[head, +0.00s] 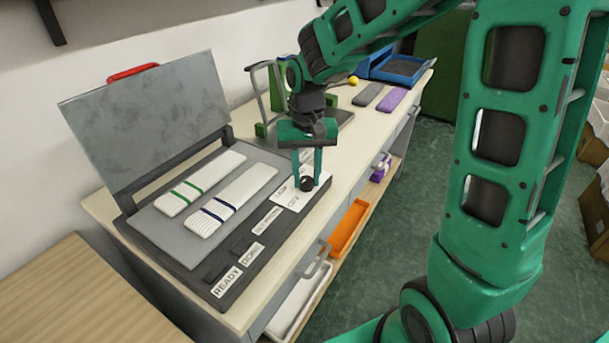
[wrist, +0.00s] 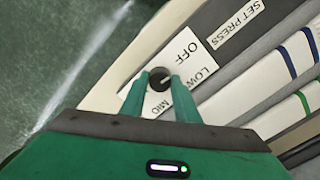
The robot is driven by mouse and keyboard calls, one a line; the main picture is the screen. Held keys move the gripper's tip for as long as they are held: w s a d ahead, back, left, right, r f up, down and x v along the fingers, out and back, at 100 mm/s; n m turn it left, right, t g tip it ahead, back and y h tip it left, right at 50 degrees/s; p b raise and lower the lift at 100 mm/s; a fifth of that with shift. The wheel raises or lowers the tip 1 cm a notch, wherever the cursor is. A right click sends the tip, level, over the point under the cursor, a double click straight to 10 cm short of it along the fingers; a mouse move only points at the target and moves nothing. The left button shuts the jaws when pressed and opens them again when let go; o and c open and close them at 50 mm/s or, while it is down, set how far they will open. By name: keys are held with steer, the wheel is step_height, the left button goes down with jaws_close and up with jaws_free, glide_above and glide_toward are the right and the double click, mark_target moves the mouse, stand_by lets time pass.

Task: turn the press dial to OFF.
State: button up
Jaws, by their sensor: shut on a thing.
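The press dial (head: 306,185) is a small black knob on a white label plate (wrist: 205,62) at the press's front corner. In the wrist view the dial (wrist: 157,77) sits between the tips of my gripper (wrist: 159,82). The plate reads OFF, LOW and MID around it. A short pale mark on the knob appears to point towards the LOW side, not at OFF. In the head view my gripper (head: 306,174) reaches down from above, shut on the dial. The press (head: 150,115) has its grey lid raised.
Two folded pale knit pieces, one with a green band (head: 200,184) and one with a blue band (head: 231,201), lie on the press bed. READY, DONE and SET PRESS labels line its front. A grey and a purple piece (head: 391,100) and a blue tray (head: 400,68) lie beyond.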

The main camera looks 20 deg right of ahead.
mark_target(306, 178)
steer(key=shift+w+r+n, duration=0.1)
steer(key=shift+w+n, duration=0.1)
steer(key=shift+n, duration=0.5)
steer(key=o, duration=0.9)
steer(key=shift+o, duration=0.7)
step_height(306, 178, up, 11)
steer(key=shift+f, duration=0.2)
